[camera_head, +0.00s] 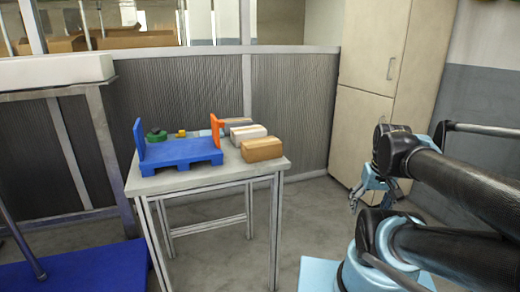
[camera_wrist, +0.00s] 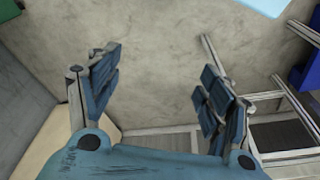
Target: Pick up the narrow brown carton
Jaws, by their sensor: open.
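A brown carton (camera_head: 262,149) sits on the front right corner of the small table (camera_head: 205,178). It is closed and lies flat. A whitish carton (camera_head: 248,133) and a greyish carton (camera_head: 238,123) stand just behind it. My gripper (camera_head: 374,199) is at the right, well apart from the table and over the floor. In the wrist view my gripper (camera_wrist: 160,75) has its two fingers spread, with only bare floor between them. No carton can be made out in the wrist view.
A blue pallet-like stand (camera_head: 180,152) fills the table's left part, with an orange upright piece (camera_head: 217,127) at its right end. Small green and yellow items (camera_head: 156,135) lie behind it. A tall cabinet (camera_head: 375,80) stands behind right. Floor between table and arm is clear.

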